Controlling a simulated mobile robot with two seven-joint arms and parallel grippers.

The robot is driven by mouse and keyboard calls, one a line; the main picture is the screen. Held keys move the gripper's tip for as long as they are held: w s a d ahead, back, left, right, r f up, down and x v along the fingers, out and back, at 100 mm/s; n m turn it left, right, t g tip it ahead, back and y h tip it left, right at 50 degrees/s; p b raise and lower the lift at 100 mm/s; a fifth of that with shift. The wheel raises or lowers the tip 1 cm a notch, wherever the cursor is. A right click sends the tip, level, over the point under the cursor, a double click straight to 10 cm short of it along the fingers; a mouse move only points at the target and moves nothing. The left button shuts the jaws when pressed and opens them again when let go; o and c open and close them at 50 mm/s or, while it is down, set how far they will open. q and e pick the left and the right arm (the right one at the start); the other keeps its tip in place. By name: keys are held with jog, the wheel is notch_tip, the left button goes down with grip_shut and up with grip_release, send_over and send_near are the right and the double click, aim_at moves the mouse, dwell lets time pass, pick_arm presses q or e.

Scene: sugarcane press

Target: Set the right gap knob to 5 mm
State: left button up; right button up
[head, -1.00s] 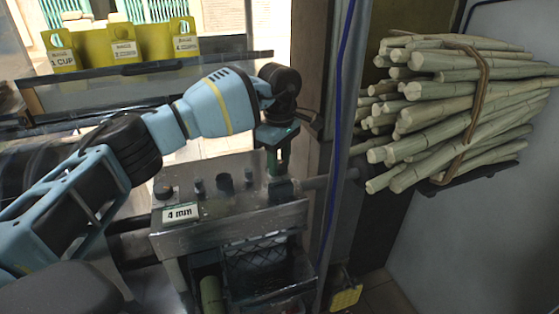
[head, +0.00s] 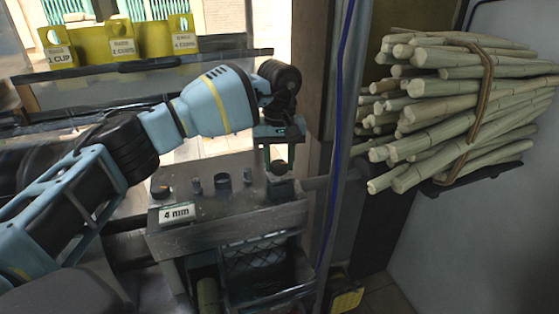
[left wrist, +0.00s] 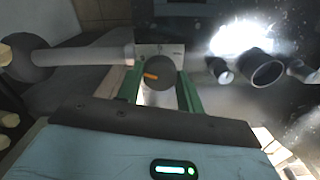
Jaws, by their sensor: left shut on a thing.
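The right gap knob (left wrist: 156,73) is a dark round knob with an orange pointer mark, in the left wrist view. A pale plate with small marks shows behind it. My left gripper (left wrist: 160,80) points down at it, with a green finger on each side, shut on the knob. In the head view my left gripper (head: 280,170) is over the right end of the press's metal top (head: 225,210), and the knob is mostly hidden there. A white "4 mm" card (head: 177,213) stands at the front left of that top. My right gripper is not in view.
Another dark knob (head: 161,191) and several short dark cylinders, one of them (head: 223,181), stand left of my gripper. A post with a blue cable (head: 340,110) and a bundle of sugarcane (head: 450,110) are to the right.

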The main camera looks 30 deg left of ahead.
aim_at(279, 164)
pick_arm(q)
jog(key=shift+m, duration=0.8)
jog(key=o, duration=1)
jog(key=shift+r+b, duration=0.3)
jog(key=shift+r, duration=3.6)
